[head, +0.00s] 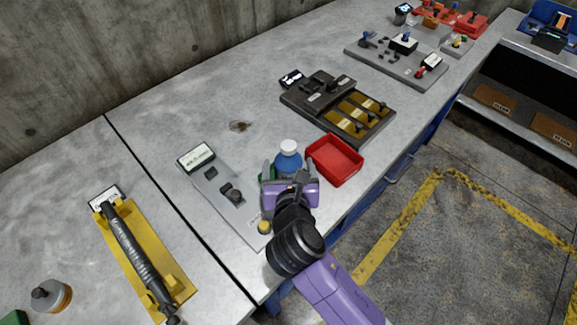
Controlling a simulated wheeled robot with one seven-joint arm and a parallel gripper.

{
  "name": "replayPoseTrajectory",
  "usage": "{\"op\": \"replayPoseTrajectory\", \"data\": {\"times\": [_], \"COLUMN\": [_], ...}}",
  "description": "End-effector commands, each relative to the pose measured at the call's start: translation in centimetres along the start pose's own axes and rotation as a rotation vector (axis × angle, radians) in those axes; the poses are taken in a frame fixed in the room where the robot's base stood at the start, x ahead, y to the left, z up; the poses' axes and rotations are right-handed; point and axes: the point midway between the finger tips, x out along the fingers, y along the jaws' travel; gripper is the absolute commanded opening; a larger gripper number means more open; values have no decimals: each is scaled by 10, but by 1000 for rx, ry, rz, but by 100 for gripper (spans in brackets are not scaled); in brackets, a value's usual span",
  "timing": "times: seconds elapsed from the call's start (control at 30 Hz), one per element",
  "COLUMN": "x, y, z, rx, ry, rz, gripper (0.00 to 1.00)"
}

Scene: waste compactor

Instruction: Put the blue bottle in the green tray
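The blue bottle (288,160) with a white cap stands upright, just beyond my gripper in the head view. My gripper (284,176) reaches over the bench, with its grey fingers at the lower left and right of the bottle. Its purple body hides the bottle's lower part. I cannot tell whether the fingers touch the bottle or are spread around it. A small piece of green (261,178), probably the green tray, shows beside the left finger. The rest of it is hidden by my gripper and the bottle.
An empty red tray (333,160) sits right of the bottle near the bench edge. A grey board (225,197) lies left of my gripper. A dark fixture (338,105) stands farther back. A yellow fixture (140,250) and an amber bottle (52,296) are at left.

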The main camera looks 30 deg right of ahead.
Motion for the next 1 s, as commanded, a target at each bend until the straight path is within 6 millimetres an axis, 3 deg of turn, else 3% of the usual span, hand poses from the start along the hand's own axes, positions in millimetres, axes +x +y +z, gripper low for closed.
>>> {"op": "replayPoseTrajectory", "data": {"times": [0.17, 0.6, 0.8, 1.0], "x": [-20, -103, -119, -121], "y": [1, 1, 0, 0], "z": [1, 1, 1, 1], "rx": [0, 0, 0, 1], "ry": [-1, 0, 0, -1], "rz": [3, 3, 0, 0], "gripper": [82, 82, 82, 82]}}
